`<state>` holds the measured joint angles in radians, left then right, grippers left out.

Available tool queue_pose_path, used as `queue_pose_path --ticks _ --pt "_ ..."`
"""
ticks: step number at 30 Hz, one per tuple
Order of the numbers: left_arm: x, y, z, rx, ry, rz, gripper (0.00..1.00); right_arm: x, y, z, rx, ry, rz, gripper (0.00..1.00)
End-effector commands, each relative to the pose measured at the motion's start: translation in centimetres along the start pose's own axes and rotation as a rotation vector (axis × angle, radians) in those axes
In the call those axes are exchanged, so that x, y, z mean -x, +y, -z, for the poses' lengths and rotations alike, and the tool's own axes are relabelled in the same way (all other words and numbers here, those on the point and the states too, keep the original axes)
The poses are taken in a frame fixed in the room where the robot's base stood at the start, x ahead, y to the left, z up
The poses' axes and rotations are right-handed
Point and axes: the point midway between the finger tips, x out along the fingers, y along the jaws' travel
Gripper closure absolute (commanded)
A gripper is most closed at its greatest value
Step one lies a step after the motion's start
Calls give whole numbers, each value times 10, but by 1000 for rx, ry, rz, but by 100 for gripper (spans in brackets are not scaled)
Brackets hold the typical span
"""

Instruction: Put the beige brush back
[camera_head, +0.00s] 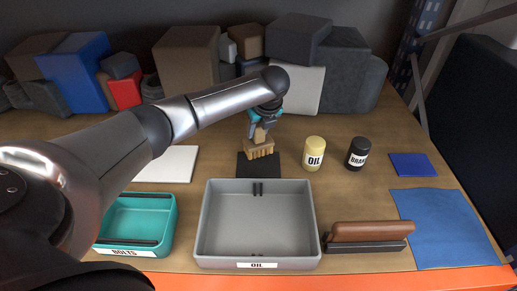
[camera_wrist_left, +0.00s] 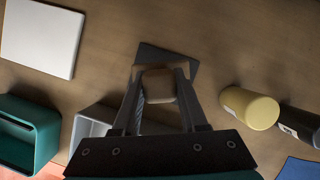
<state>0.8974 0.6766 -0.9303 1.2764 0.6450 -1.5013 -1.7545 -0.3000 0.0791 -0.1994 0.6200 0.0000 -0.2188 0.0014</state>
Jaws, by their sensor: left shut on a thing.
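The beige brush (camera_head: 260,149) is upright, bristles down, at the back part of a black square mat (camera_head: 258,170). My left gripper (camera_head: 262,128) comes down from above and is shut on the brush's upper part. In the left wrist view the brush (camera_wrist_left: 158,86) sits between the two fingers of the left gripper (camera_wrist_left: 160,78), with the dark mat (camera_wrist_left: 180,56) beyond it. I cannot tell whether the brush touches the mat or is slightly above it. My right gripper is not in view.
A grey OIL tray (camera_head: 257,220) stands in front of the mat, a teal BOLTS tray (camera_head: 136,223) to its left. A yellow OIL can (camera_head: 314,153) and a black can (camera_head: 358,153) stand right. Bags and boxes (camera_head: 187,57) line the back.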

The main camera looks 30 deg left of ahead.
Motion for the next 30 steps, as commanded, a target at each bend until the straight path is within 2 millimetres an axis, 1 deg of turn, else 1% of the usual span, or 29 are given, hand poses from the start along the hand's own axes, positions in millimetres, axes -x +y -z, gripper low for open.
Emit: queue_pose_path --ticks 1,8,12,15,19,26,27,30 --pt "-7 0 2 1 -2 2 100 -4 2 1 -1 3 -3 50" --pt "-22 0 8 1 -3 2 100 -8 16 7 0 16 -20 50" --pt "-42 0 18 0 -1 1 100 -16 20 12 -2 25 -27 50" --pt "-53 -1 22 0 -2 2 100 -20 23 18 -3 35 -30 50" --pt "-53 -1 21 1 -3 3 100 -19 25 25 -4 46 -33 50" --pt "-55 0 22 1 -2 2 100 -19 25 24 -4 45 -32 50" --pt "-56 0 23 0 -2 0 57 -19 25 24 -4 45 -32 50" --pt "-56 0 23 0 -2 1 46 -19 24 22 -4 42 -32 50"
